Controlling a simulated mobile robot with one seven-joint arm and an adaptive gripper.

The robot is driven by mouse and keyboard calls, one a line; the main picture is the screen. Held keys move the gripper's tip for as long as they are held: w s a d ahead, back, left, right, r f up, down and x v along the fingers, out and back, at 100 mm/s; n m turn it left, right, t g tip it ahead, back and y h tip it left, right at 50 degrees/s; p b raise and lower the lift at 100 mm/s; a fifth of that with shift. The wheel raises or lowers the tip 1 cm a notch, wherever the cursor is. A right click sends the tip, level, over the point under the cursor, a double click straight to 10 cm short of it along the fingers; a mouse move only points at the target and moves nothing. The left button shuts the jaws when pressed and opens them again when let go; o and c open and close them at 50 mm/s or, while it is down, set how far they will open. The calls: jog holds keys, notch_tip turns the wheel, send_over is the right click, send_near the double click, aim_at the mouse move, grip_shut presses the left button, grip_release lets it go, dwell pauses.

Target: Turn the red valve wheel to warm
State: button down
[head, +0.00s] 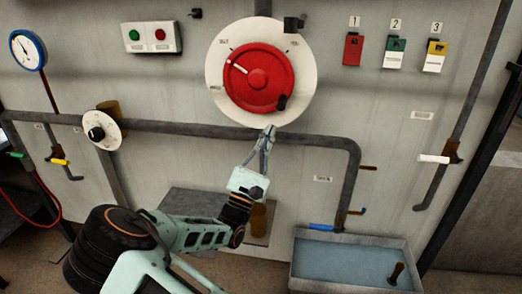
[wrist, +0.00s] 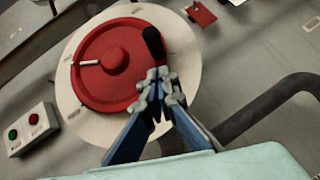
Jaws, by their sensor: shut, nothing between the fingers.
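The red valve wheel (head: 258,80) is mounted on a round cream dial plate (head: 216,60) on the wall. A white pointer line on the wheel points to the upper left, near a label too small to read. A black handle knob (head: 282,102) sits at the wheel's lower right. My gripper (head: 269,131) is shut and empty, just below the plate's lower edge in the head view. In the wrist view my gripper (wrist: 159,78) overlaps the red wheel (wrist: 105,80), its fingertips just below the black knob (wrist: 154,43). I cannot tell whether they touch it.
A grey pipe (head: 200,128) runs along the wall below the dial. A small white dial (head: 102,130) is at left, a button box (head: 151,37) at upper left, numbered tags (head: 395,53) at upper right. A water basin (head: 350,262) stands at lower right.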

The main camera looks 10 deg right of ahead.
aim_at(281, 109)
jog(key=shift+s+d+r+p, duration=0.1)
jog(key=shift+d+r, duration=0.15)
jog(key=shift+r, duration=0.35)
jog(key=shift+s+d+r+p, duration=0.1)
jog(key=shift+d+r, duration=0.1)
jog(key=shift+r, duration=0.4)
jog(key=shift+s+d+r+p, duration=0.1)
jog(key=shift+d+r, duration=0.15)
jog(key=shift+r, duration=0.35)
jog(key=shift+w+r, duration=0.1)
jog(key=shift+s+d+r+n+t+y+p, duration=0.2)
jog(key=shift+n+t+y+p, duration=0.15)
jog(key=shift+n+t+y, duration=0.25)
jog(key=shift+w+f, duration=0.1)
